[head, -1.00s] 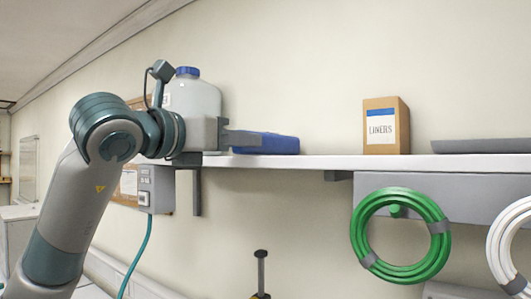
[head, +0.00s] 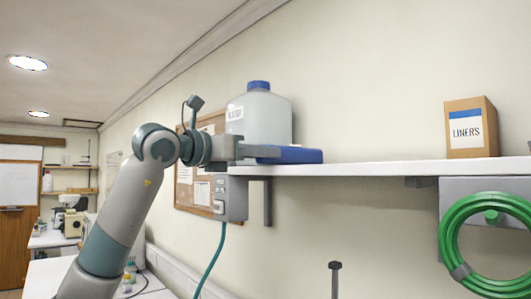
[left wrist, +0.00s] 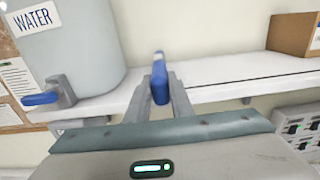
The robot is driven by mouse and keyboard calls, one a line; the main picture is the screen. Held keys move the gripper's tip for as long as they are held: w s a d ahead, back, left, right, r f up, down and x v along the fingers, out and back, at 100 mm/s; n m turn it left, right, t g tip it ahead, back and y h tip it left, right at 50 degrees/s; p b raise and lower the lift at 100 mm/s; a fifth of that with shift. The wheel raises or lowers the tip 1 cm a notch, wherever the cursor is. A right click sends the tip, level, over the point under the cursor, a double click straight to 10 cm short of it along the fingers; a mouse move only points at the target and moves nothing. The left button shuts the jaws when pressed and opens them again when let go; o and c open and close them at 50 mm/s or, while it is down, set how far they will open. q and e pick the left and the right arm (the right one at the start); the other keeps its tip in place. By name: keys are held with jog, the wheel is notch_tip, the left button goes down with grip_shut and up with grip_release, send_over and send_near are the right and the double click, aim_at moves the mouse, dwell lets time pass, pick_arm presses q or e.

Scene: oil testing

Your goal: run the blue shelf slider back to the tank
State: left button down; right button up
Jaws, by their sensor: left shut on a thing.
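The blue slider (head: 292,155) lies on the white shelf (head: 375,169), in front of and to the right of the water tank (head: 263,122), a pale jug with a blue cap. My left gripper (head: 250,151) is shut on the slider from the left side in the head view. In the left wrist view the slider (left wrist: 160,80) stands between the two fingertips, and the tank (left wrist: 75,45), labelled WATER, is on the left with a narrow gap to it. The gripper hides part of the slider and the tank's base. My right gripper is not in view.
A cardboard LINERS box (head: 470,128) stands on the shelf to the right, with bare shelf between it and the slider. The tank's tap has a blue lever (left wrist: 40,99). A grey box (head: 231,198) and a green hose coil (head: 490,240) hang below the shelf.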

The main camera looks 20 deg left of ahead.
pick_arm(q)
jog(key=c, duration=1.8)
grip_release()
jog(key=shift+a+r, duration=0.15)
jog(key=shift+r, duration=0.05)
jog(key=shift+o, duration=1.2)
jog(key=shift+a, duration=0.1)
jog(key=shift+w+a+f, duration=0.1)
jog(key=shift+w+f, duration=0.05)
